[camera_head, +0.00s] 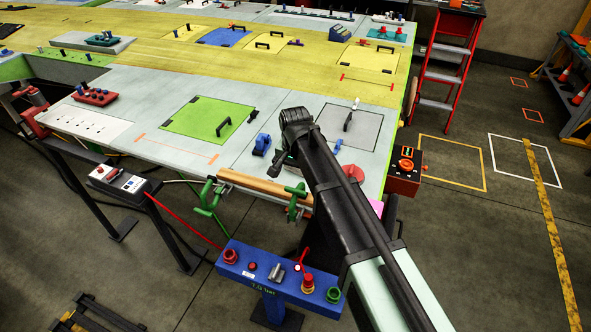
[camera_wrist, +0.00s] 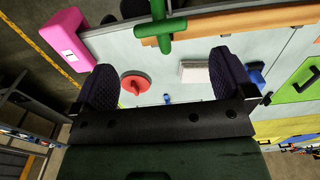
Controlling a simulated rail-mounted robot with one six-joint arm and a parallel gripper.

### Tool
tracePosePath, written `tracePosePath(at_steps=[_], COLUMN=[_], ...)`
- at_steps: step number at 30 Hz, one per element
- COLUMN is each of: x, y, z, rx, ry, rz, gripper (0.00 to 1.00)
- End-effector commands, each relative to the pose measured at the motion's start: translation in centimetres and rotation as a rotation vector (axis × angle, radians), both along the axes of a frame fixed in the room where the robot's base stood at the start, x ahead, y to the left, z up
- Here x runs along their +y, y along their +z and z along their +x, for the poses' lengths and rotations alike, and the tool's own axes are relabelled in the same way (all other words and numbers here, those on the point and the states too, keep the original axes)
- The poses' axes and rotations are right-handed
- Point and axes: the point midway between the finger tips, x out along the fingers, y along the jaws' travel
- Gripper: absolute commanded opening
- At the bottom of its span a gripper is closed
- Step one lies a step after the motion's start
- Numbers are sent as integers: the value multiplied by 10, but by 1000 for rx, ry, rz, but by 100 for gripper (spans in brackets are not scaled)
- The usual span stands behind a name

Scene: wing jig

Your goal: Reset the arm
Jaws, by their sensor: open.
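My arm reaches up from the lower right in the head view, with a dark joint over the wing jig table's front edge (camera_head: 160,150). The gripper's fingertips are not clearly made out there. In the wrist view my gripper (camera_wrist: 163,80) is open, with its two dark, textured fingers wide apart and nothing between them held. Past the fingers lie the pale wing surface, a red disc (camera_wrist: 135,83) and a white block (camera_wrist: 195,72). A green clamp (camera_wrist: 160,30) on a wooden strip (camera_wrist: 240,20) shows at the top.
A green panel (camera_head: 205,118) and grey panel (camera_head: 350,128) lie on the wing. Green clamps (camera_head: 208,200) hold a wooden bar (camera_head: 262,187) at the edge. A blue control stand (camera_head: 272,272), red box (camera_head: 405,170) and red ladder (camera_head: 450,60) stand around. The right floor is mostly clear.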

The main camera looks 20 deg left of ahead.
Motion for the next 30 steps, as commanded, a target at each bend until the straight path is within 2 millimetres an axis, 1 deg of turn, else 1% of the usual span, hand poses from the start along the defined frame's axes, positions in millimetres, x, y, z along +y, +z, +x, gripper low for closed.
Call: tracePosePath(at_steps=[6,8,9,10,11,12,14,15,17,18,21,24,25,27,30], x=[0,-1,-9,-25,-46,-77,-127,-161,-208,-237,-296,-331,-338,-346,-348], y=[0,0,0,-6,-22,-43,-76,-98,-130,-151,-193,-216,-219,-220,-215], z=[0,-1,-14,-32,-41,-52,-68,-79,-98,-110,-136,-145,-144,-142,-141], rx=[0,1,3,6,8,10,13,15,17,19,19,19,19,19,19], ry=[12,85,171,245,285,323,352,358,347,327,234,146,130,109,104], rz=[0,-1,-4,-5,-5,-6,-6,-6,-5,-4,-1,-1,0,0,0], gripper=[100,100,100,100,100,100,100,100,100,100,100,100,100,100,100])
